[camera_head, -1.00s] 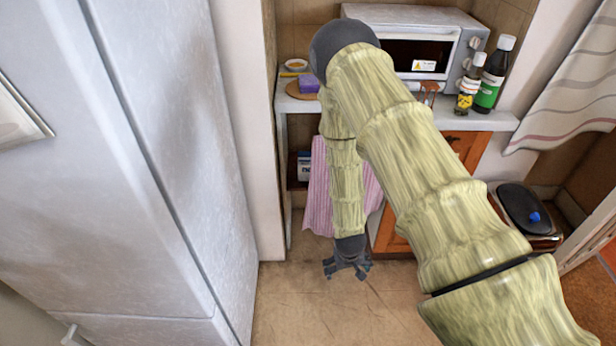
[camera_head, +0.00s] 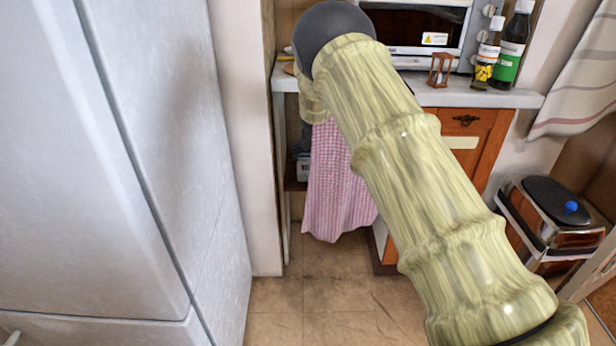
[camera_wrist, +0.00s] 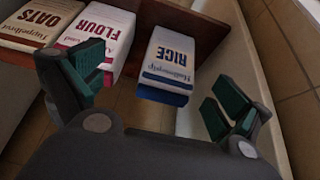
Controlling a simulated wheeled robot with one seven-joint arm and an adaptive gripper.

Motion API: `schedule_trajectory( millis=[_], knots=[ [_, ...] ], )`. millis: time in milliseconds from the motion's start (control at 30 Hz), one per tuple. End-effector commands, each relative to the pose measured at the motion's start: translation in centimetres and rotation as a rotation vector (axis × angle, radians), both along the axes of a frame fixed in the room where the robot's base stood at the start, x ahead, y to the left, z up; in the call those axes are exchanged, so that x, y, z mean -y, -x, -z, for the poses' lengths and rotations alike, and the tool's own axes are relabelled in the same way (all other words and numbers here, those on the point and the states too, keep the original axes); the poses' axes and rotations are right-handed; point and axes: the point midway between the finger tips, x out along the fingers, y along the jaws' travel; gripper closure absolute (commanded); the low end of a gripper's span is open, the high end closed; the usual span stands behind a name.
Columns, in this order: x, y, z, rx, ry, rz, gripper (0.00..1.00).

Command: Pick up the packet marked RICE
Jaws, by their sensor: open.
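The packet marked RICE (camera_wrist: 170,55) is white with blue lettering and a blue band. In the wrist view it stands on a brown shelf, its print upside down in the picture. My gripper (camera_wrist: 155,88) is open, with its two dark green-padded fingers apart. The packet lies beyond the fingertips, between them in the picture, and does not appear held.
A FLOUR packet (camera_wrist: 97,38) and an OATS packet (camera_wrist: 38,22) stand left of the rice. A pale upright panel (camera_wrist: 240,50) is close on the right. The checked pink cloth (camera_head: 338,185) hangs before the shelf opening. An orange cupboard (camera_head: 465,140) stands to the right.

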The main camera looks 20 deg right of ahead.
Motion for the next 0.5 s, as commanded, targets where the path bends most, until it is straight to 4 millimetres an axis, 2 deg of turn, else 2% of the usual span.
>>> schedule_trajectory(
  millis=[33, 100, 267, 500],
  knots=[
    [-0.2, -1.1, -0.4, 0.014, -0.002, -0.001, 0.0],
    [-0.5, -2.0, -1.4, 0.023, -0.007, -0.002, 0.0],
    [-0.7, -3.1, -2.5, 0.032, -0.011, -0.003, 0.0],
    [-0.4, -4.5, -0.1, 0.034, -0.012, -0.002, 0.0]
  ],
)
